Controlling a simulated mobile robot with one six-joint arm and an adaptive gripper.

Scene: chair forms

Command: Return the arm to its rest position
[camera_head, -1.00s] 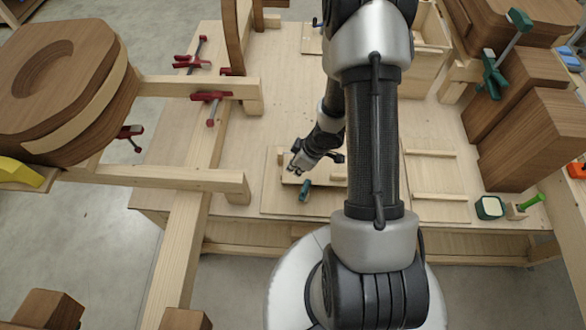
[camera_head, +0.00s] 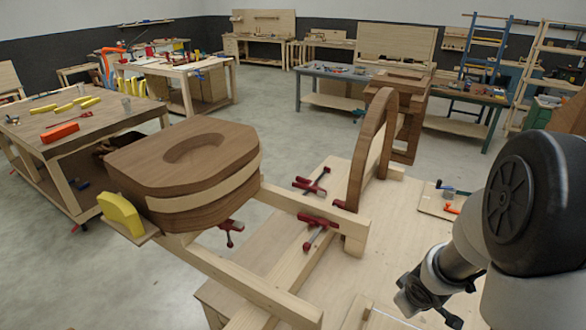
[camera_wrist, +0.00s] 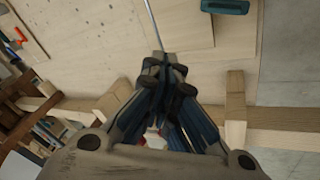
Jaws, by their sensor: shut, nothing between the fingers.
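My gripper (camera_head: 428,308) is at the lower right of the head view, on the end of my dark and silver arm. It is over the pale wooden table, apart from the chair forms. In the wrist view my gripper (camera_wrist: 165,64) points at pale boards, its fingertips drawn together with nothing seen between them. A thin grey rod runs up from behind the fingertips; I cannot tell what it belongs to. My upper arm fills the right edge of the head view and hides part of the table.
A brown chair-seat form (camera_head: 185,165) stands left of the pale table (camera_head: 395,235). A curved back form (camera_head: 372,150) rises near the middle, with red clamps (camera_head: 318,222) beside it. A yellow block (camera_head: 120,213) sits at the left. Workbenches stand behind; grey floor lies between.

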